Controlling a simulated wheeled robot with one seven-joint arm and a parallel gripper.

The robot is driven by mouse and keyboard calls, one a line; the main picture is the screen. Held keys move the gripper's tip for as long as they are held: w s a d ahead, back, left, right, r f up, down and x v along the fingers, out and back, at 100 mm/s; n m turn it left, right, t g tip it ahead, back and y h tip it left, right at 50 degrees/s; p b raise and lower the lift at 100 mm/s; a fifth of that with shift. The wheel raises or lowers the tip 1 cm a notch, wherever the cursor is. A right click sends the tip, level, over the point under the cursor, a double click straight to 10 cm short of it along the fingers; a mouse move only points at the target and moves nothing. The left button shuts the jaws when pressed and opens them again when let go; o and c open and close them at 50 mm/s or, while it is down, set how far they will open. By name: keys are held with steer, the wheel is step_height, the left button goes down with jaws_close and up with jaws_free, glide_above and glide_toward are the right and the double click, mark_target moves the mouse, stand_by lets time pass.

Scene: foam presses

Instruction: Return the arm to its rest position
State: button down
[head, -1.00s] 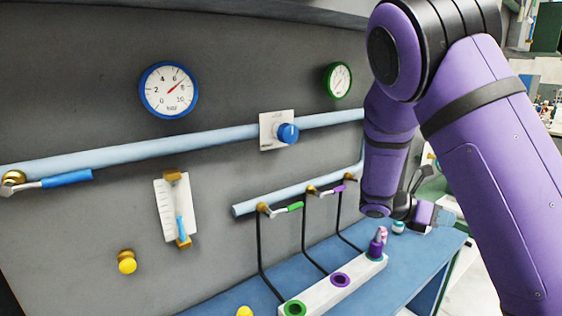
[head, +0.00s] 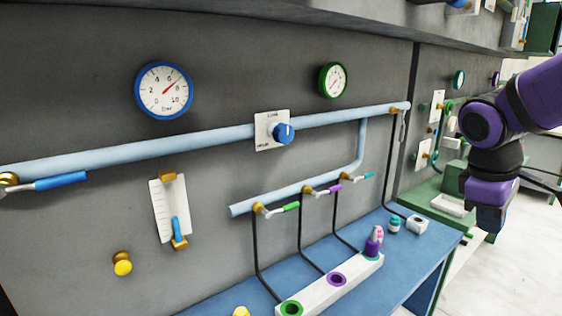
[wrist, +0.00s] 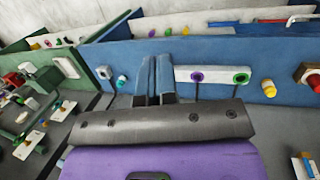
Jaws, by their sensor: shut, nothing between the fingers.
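My purple arm (head: 487,150) is at the right side of the head view, held in the air to the right of the blue bench (head: 412,262). My gripper (wrist: 153,75) shows in the wrist view with its two narrow fingers close together and nothing between them. In the head view the fingertips cannot be made out clearly. The gripper touches no handle, valve or bottle that I can see.
A grey panel carries a blue-rimmed gauge (head: 164,90), a green-rimmed gauge (head: 333,80), pipes and a blue knob (head: 283,133). A white rack (head: 355,275) holds a purple bottle (head: 373,243). A green station (head: 437,208) stands behind. Pale floor at right is clear.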

steer(key=s+a+r+m+t+y, duration=0.3)
steer(key=s+a+r+m+t, duration=0.2)
steer(key=s, duration=0.5)
steer(key=shift+a+r+m, duration=0.35)
steer(key=shift+r+m, duration=0.05)
steer(key=shift+m, duration=0.6)
